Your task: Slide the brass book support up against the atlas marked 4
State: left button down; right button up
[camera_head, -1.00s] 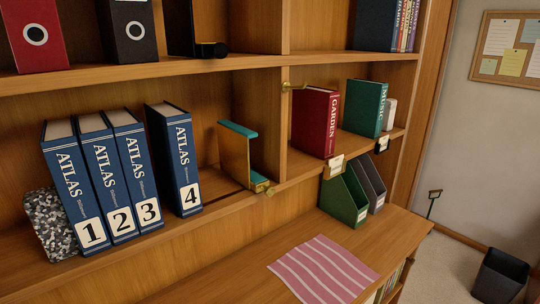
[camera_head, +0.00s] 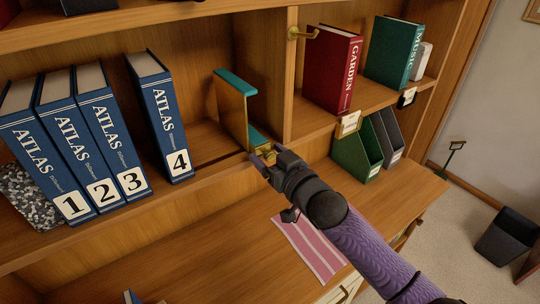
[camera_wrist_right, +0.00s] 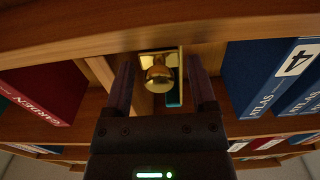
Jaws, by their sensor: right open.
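The brass book support (camera_head: 232,108), a brass plate with teal edging, stands upright on the middle shelf close to the divider. Its brass knob (camera_wrist_right: 159,73) shows in the right wrist view. The atlas marked 4 (camera_head: 162,118) is blue and stands left of the support, with bare shelf between them; it also shows in the wrist view (camera_wrist_right: 258,80). My right gripper (camera_head: 264,153) is at the support's front lower end. In the wrist view its open fingers (camera_wrist_right: 162,82) lie on either side of the knob; contact cannot be told. My left gripper is out of view.
Atlases 1, 2 and 3 (camera_head: 75,150) stand left of atlas 4, beside a speckled block (camera_head: 28,200). The wooden divider (camera_head: 287,75) is right of the support, with a brass hook (camera_head: 302,33) on it. A striped pink cloth (camera_head: 308,245) lies on the lower desk.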

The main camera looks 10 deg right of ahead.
grip_shut()
dwell(0.3)
dwell(0.8)
dwell(0.3)
